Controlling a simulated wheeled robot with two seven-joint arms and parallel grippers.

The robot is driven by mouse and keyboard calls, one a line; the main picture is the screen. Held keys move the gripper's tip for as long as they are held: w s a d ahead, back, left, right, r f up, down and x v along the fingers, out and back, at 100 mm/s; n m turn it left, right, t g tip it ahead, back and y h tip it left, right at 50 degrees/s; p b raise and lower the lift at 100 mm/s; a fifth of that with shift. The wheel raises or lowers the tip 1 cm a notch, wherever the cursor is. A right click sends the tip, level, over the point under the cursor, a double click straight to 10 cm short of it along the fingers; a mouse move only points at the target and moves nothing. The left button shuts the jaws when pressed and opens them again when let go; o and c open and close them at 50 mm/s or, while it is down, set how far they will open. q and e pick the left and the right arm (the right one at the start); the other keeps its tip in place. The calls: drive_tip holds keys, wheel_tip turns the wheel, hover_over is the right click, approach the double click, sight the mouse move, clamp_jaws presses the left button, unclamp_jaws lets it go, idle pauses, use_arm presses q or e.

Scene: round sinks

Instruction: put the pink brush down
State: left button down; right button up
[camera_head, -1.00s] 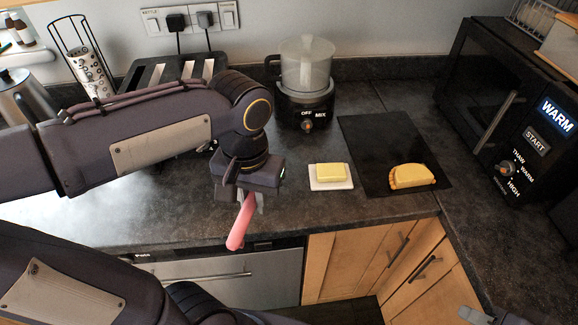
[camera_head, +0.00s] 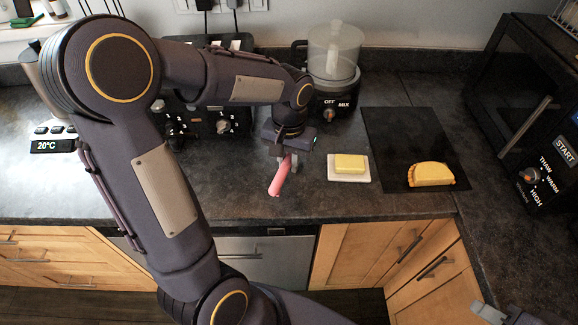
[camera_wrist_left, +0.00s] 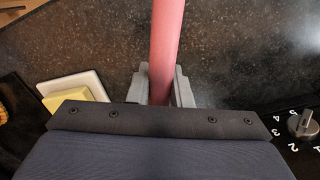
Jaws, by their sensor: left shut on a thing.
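The pink brush (camera_head: 280,177) is held in my left gripper (camera_head: 287,160) over the dark worktop, left of the butter dish. Its pink handle points down and toward the front edge; the rest is hidden by the gripper. In the left wrist view the handle (camera_wrist_left: 166,45) runs up between the two grey fingers of the left gripper (camera_wrist_left: 164,85). I cannot tell whether the handle touches the worktop. My right gripper (camera_head: 490,314) shows only partly at the bottom right edge, and its opening is unclear.
A white dish (camera_head: 349,175) with yellow butter (camera_head: 350,163) stands right of the brush. A black board (camera_head: 400,135) holds a yellow pasty (camera_head: 431,174). A food mixer (camera_head: 333,75) and a toaster (camera_head: 215,120) stand behind. The worktop (camera_head: 240,190) left of the brush is clear.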

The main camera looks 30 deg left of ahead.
sight(289, 178)
use_arm(q)
drive_tip(key=shift+w+f, duration=0.2)
drive_tip(key=shift+f, duration=1.55)
drive_tip(key=shift+f, duration=0.1)
drive_tip(key=shift+f, duration=0.15)
drive_tip(key=c, duration=1.3)
unclamp_jaws()
